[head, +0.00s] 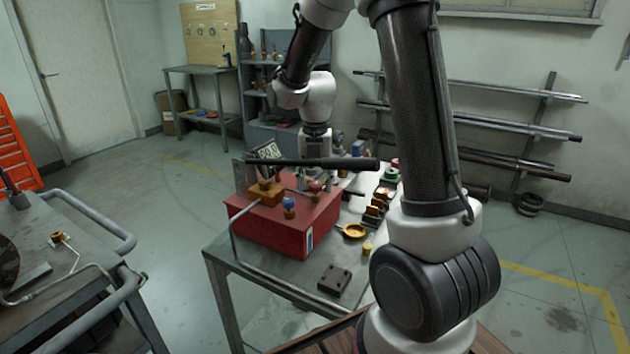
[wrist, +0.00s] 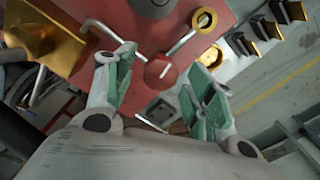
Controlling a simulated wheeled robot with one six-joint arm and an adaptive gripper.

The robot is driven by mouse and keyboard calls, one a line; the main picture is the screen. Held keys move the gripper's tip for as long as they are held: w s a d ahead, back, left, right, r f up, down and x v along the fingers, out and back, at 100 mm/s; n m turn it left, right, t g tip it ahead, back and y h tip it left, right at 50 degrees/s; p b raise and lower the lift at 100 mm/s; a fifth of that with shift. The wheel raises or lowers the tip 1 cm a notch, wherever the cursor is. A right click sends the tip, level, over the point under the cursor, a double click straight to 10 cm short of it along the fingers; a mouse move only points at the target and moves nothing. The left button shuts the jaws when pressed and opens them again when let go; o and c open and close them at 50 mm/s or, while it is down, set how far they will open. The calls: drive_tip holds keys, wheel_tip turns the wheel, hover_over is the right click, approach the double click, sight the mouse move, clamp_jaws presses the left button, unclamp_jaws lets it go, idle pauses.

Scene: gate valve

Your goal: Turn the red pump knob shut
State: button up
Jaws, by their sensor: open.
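The red knob (wrist: 160,72) shows in the wrist view, in front of and between the two fingers of my gripper (wrist: 163,82). The fingers have green pads and stand apart, with a gap on either side of the knob; I see no contact. In the head view the small red knob (head: 315,186) sits on top of the red pump box (head: 268,235). My wrist comes down above the box there, and the fingers are mostly hidden behind a black bar (head: 320,162). Thin metal pipes run beside the knob in the wrist view.
A blue knob (head: 289,204) and a brass block (head: 266,191) sit on the box's near side. A brass ring (wrist: 204,20) is to the knob's upper right. A yellow dish (head: 354,231) and a dark block (head: 335,279) lie on the table, right of the box.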

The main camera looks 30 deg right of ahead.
drive_tip(key=c, duration=1)
drive_tip(key=shift+m, duration=0.3)
drive_tip(key=m, duration=0.4)
drive_tip(key=shift+m, duration=0.3)
drive_tip(key=m, duration=1)
drive_tip(key=shift+w, duration=0.1)
drive_tip(key=m, duration=0.4)
drive_tip(key=shift+m, duration=0.3)
